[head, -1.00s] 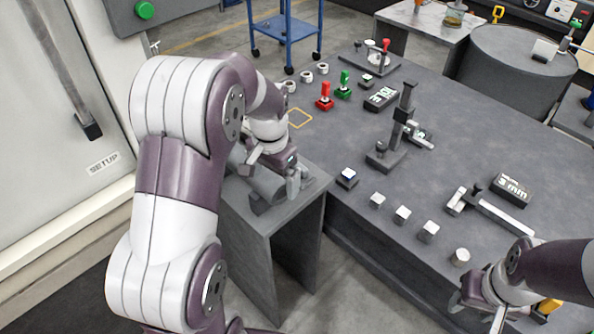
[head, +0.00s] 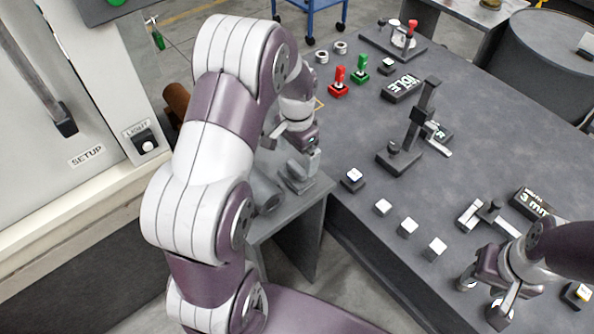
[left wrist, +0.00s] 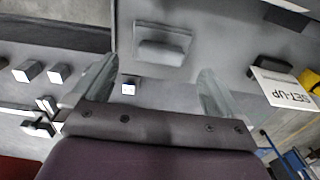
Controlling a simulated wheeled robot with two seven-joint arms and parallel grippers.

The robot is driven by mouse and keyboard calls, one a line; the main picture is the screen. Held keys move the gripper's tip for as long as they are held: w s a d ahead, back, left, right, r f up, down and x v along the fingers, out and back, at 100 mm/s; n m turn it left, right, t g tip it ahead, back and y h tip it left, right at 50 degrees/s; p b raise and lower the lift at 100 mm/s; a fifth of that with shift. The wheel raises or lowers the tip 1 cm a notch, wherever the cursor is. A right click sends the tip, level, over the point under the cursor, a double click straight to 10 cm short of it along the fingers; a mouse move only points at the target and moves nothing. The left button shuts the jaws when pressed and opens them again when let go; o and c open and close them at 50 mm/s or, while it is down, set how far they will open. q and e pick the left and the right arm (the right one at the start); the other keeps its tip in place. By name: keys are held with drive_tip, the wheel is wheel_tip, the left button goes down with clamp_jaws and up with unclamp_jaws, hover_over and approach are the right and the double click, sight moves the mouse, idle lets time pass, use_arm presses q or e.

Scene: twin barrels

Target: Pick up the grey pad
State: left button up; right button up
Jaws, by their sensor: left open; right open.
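A grey block with a raised grip on a flat grey plate, which looks like the grey pad (left wrist: 162,50), lies ahead of my left fingers in the left wrist view. In the head view it appears as a grey piece (head: 299,175) on the low grey side stand. My left gripper (head: 306,152) is just above it there, pointing down. In the left wrist view my left gripper (left wrist: 158,68) is open, its two fingers spread wide with nothing between them. My right gripper (head: 499,312) is at the bench's near right edge, beside a small metal cylinder (head: 467,278); its fingers are partly hidden.
The dark bench (head: 360,130) carries a gauge stand (head: 415,125), red (head: 339,82) and green (head: 361,68) handled pieces, and several pale cubes along its near edge. A caliper-like tool (head: 488,215) lies at right. A machine with a SETUP label (head: 86,155) stands at left.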

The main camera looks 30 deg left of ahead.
sight(296, 166)
use_arm(q)
wheel_tip(296, 166, down, 6)
drive_tip(key=shift+r+p, duration=0.15)
drive_tip(key=shift+p, duration=0.35)
drive_tip(key=c, duration=1.1)
drive_tip(key=shift+o, duration=0.2)
drive_tip(key=shift+r, duration=0.15)
